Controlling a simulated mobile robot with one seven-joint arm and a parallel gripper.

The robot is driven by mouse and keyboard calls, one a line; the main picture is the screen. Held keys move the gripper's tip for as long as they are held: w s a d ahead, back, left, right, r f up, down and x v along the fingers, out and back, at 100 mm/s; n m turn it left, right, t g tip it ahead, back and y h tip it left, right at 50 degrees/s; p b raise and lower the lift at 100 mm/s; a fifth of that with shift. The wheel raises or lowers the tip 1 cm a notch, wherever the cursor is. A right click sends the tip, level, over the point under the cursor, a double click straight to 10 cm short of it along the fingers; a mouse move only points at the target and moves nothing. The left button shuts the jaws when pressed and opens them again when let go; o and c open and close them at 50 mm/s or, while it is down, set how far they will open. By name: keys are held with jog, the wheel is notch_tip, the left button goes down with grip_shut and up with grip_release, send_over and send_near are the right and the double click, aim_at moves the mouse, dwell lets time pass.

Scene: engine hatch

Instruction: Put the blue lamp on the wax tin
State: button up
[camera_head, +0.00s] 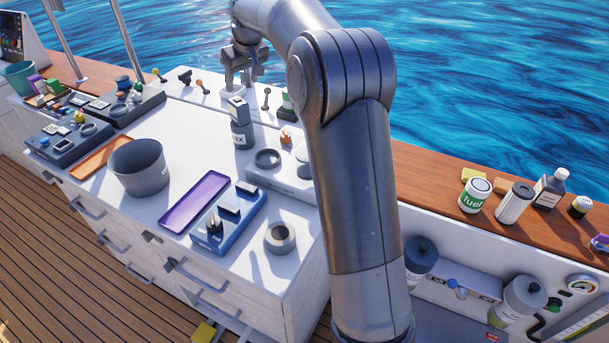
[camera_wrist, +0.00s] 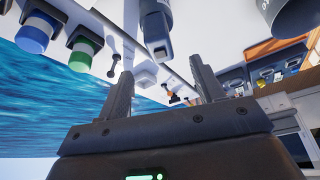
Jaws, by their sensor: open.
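The wax tin (camera_head: 242,136) is a dark grey cylinder lettered in white, standing on the white worktop near its back edge. A grey block with a pale face (camera_head: 237,109) appears to sit on its top. The tin also shows in the upside-down wrist view (camera_wrist: 154,18). A blue-banded lamp (camera_wrist: 36,32) with a dark base shows at the wrist view's upper left, beside a green one (camera_wrist: 85,48). I cannot find that blue lamp in the head view; my arm may hide it. My gripper (camera_head: 243,84) is open and empty, behind the tin; its fingers show in the wrist view (camera_wrist: 161,68).
Small levers (camera_head: 266,98) stand along the back ledge. A grey bucket (camera_head: 138,168), a purple tray (camera_head: 195,201), a blue switch box (camera_head: 229,220) and a tape-like ring (camera_head: 280,237) occupy the worktop. Water lies beyond the ledge. The worktop between bucket and tin is clear.

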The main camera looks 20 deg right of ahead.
jog(key=s+d+r+m+h, duration=0.1)
jog(key=s+r, duration=0.2)
jog(key=s, duration=0.8)
jog(key=s+d+r+m, duration=0.1)
jog(key=s+r, duration=0.3)
jog(key=s, duration=0.8)
jog(key=s+d+f+m, duration=0.1)
jog(key=s+f, duration=0.3)
jog(key=s, duration=0.7)
jog(key=s+d+f+m+t, duration=0.1)
jog(key=s+f, duration=0.4)
jog(key=s, duration=0.7)
jog(key=shift+s+d+f+h, duration=0.15)
jog(key=shift+s+d+h, duration=0.05)
jog(key=shift+d+h, duration=0.1)
